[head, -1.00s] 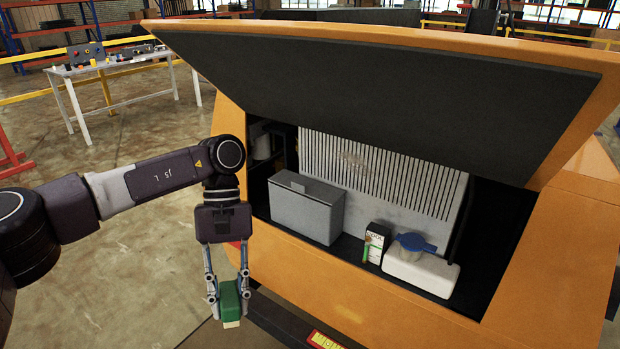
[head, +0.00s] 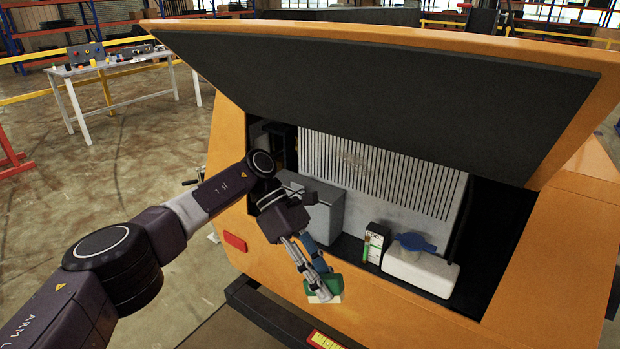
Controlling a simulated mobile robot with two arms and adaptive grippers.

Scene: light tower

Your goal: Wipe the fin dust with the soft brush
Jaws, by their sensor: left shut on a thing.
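My left gripper (head: 313,277) is shut on the soft brush (head: 325,288), which has a green body and a pale lower edge. It holds the brush in front of the orange front wall of the open housing, below the opening. The finned panel (head: 385,172) stands upright inside the housing, with dark vertical slots. A greyish-brown dust patch (head: 356,162) shows on the upper fins. The brush is apart from the fins, lower and to the left of the patch. My right gripper is not in view.
Inside the bay, a grey box (head: 329,213) stands left, partly hidden by my left arm. A small COOL carton (head: 375,241) and a white container with a blue cap (head: 420,270) stand right. The raised lid (head: 390,90) overhangs the bay.

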